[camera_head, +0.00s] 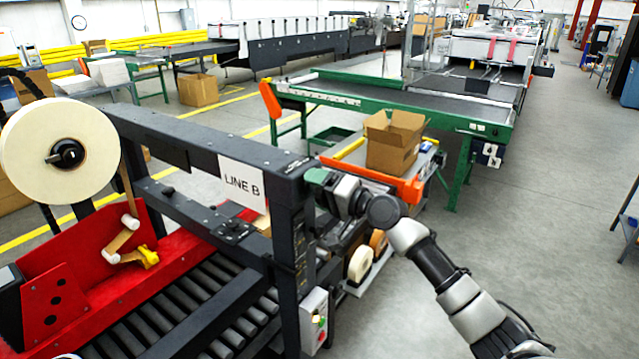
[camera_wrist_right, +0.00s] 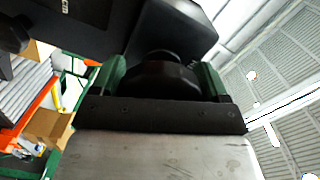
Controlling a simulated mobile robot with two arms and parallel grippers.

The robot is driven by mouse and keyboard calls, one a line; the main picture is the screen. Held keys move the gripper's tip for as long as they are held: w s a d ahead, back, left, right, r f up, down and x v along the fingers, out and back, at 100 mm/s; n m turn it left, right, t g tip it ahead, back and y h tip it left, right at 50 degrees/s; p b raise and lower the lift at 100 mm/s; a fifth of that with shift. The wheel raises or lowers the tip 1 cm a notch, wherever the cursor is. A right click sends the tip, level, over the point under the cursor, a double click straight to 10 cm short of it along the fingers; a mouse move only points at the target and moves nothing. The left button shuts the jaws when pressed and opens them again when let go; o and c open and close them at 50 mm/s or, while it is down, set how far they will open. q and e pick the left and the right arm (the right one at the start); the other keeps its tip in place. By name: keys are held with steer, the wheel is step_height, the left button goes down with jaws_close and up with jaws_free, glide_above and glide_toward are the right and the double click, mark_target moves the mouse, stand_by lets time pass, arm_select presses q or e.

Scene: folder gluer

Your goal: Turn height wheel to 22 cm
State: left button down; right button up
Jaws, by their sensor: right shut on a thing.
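My right gripper (camera_head: 318,177) reaches in from the right to the top corner of the black case sealer frame (camera_head: 291,215). In the right wrist view its two green fingers (camera_wrist_right: 158,82) stand on either side of a round black wheel (camera_wrist_right: 158,72) and are shut on it. The wheel sits against a dark part of the frame. In the head view the gripper and arm mostly hide the wheel. No height reading is legible in either view; markings on the front post are too small to read. My left gripper is not in view.
A "LINE B" sign (camera_head: 242,183) hangs on the crossbeam. A tape roll (camera_head: 60,150) and red guard (camera_head: 95,270) are at left above the rollers (camera_head: 190,310). A button box (camera_head: 314,320) is low on the post. An open carton (camera_head: 393,142) stands behind.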

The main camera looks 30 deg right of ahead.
steer(key=shift+m+p, duration=0.55)
steer(key=shift+m, duration=0.55)
steer(key=o, duration=0.9)
steer(key=shift+d, duration=0.1)
steer(key=b+v, duration=0.4)
steer(key=v, duration=0.7)
steer(key=shift+b, duration=0.3)
steer(key=shift+w, duration=0.1)
